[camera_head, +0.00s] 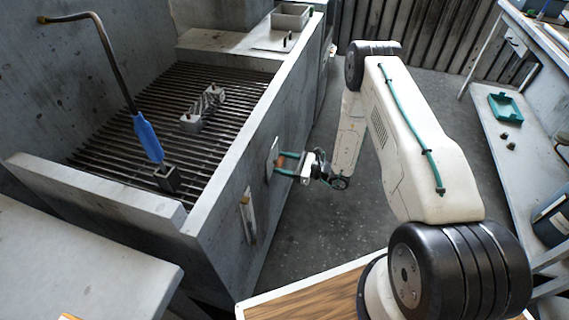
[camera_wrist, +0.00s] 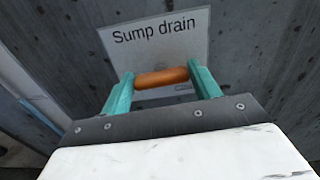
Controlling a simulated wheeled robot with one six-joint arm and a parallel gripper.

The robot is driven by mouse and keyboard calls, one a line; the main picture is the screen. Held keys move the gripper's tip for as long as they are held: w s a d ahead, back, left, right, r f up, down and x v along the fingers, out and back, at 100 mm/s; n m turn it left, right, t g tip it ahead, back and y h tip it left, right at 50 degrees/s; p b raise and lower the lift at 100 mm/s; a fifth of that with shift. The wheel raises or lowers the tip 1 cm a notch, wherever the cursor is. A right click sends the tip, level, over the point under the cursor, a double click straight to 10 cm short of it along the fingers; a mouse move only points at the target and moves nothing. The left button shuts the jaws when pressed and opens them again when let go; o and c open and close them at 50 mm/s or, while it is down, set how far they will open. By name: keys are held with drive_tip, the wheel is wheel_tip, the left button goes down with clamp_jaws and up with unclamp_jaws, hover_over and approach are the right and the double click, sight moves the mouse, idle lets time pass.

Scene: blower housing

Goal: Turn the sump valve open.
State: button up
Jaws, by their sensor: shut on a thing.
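The sump valve handle is an orange bar (camera_wrist: 161,77) in front of a pale plate (camera_wrist: 184,45) marked "Sump drain" in the wrist view. My gripper (camera_wrist: 160,80) has its two teal fingers at either end of the bar, shut on it. The bar lies roughly level across the wrist picture. In the head view my gripper (camera_head: 284,163) is at the right outer wall of the concrete trough, and the handle (camera_head: 290,156) shows small between the fingers. The valve body behind the handle is hidden.
The concrete trough (camera_head: 230,200) has a dark slatted grate (camera_head: 105,130) with grey metal blocks (camera_head: 190,122) on it. A blue-handled bent rod (camera_head: 148,138) stands at its near end. A second wall fitting (camera_head: 247,215) is nearer. A shelf with a teal tray (camera_head: 505,107) is right. Floor between is clear.

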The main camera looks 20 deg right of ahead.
drive_tip(key=n, duration=0.9)
drive_tip(key=shift+s+f, duration=0.15)
drive_tip(key=shift+s, duration=0.05)
drive_tip(key=shift+s+a+f+n, duration=0.1)
drive_tip(key=shift+n, duration=1.95)
drive_tip(key=shift+f+n, duration=0.1)
drive_tip(key=shift+n, duration=1.95)
drive_tip(key=o, duration=1)
drive_tip(key=shift+v, duration=3.9)
